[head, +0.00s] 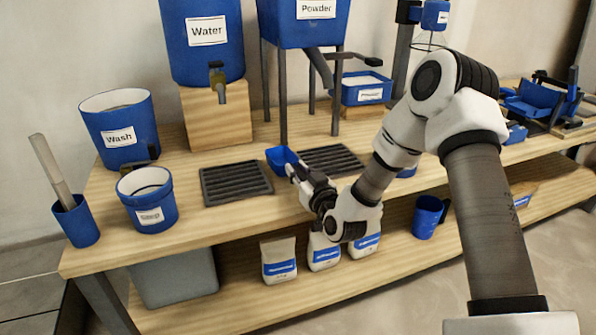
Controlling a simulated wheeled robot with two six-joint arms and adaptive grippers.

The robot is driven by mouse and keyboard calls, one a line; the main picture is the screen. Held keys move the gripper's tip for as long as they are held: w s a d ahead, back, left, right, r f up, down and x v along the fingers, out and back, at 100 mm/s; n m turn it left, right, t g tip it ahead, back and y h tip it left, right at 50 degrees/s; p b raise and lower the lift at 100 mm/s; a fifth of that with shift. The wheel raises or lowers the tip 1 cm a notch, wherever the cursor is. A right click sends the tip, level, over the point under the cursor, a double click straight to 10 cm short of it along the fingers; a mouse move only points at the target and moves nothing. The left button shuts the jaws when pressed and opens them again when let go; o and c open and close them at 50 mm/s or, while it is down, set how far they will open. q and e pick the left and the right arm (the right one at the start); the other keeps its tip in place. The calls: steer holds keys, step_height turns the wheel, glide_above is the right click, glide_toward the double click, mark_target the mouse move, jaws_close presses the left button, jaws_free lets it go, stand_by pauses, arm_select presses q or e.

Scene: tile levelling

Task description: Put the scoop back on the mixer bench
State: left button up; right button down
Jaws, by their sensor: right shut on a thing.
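The blue scoop (281,158) is in the head view, between the two dark slatted grates and just above or on the wooden mixer bench (245,220); I cannot tell whether it touches the top. My right gripper (296,172) is shut on the scoop, reaching in from the right with its fingers pointing to the back left. The scoop's handle is mostly hidden by the gripper. My left gripper is not in view.
A left grate (236,183) and a right grate (331,160) flank the scoop. The Water tank (202,45), Powder hopper (303,22), Wash bucket (120,128) and a smaller labelled bucket (148,199) stand around. Bare bench lies in front of the left grate.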

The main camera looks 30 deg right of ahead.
steer(key=shift+f+b, duration=0.4)
steer(key=shift+f, duration=0.1)
steer(key=c, duration=0.9)
jaws_free()
steer(key=shift+s, duration=0.1)
